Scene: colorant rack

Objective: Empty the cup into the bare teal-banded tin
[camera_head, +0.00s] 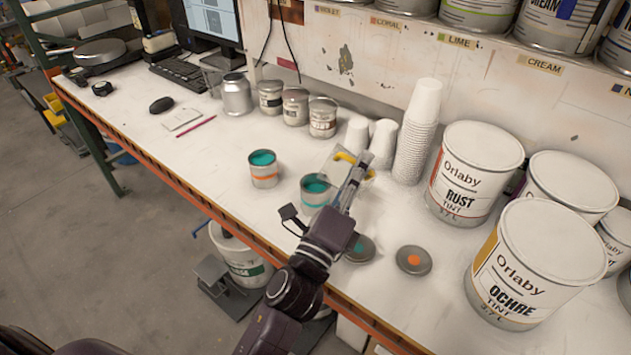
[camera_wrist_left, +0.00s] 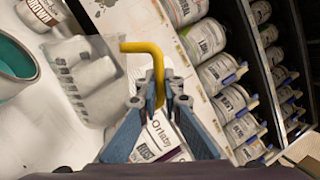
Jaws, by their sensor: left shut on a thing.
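My left gripper (camera_head: 354,172) is shut on the yellow handle (camera_wrist_left: 152,60) of a clear cup (camera_head: 334,168), which also shows in the left wrist view (camera_wrist_left: 85,78). The cup is held just above and behind the teal-banded tin (camera_head: 312,203). That tin is lidless, stands upright, and shows teal inside. I cannot tell the cup's tilt or contents. An open tin, also teal inside, shows at the wrist view's left edge (camera_wrist_left: 12,68); its band is hidden there. An orange-banded open tin (camera_head: 264,179) stands to the left. My right gripper is not in view.
Two lids, one teal-dotted (camera_head: 362,250) and one orange-dotted (camera_head: 413,260), lie near the front edge. Stacked white cups (camera_head: 414,140) stand behind. Large Orlaby cans (camera_head: 476,165) crowd the right. Small tins (camera_head: 296,107) line the back.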

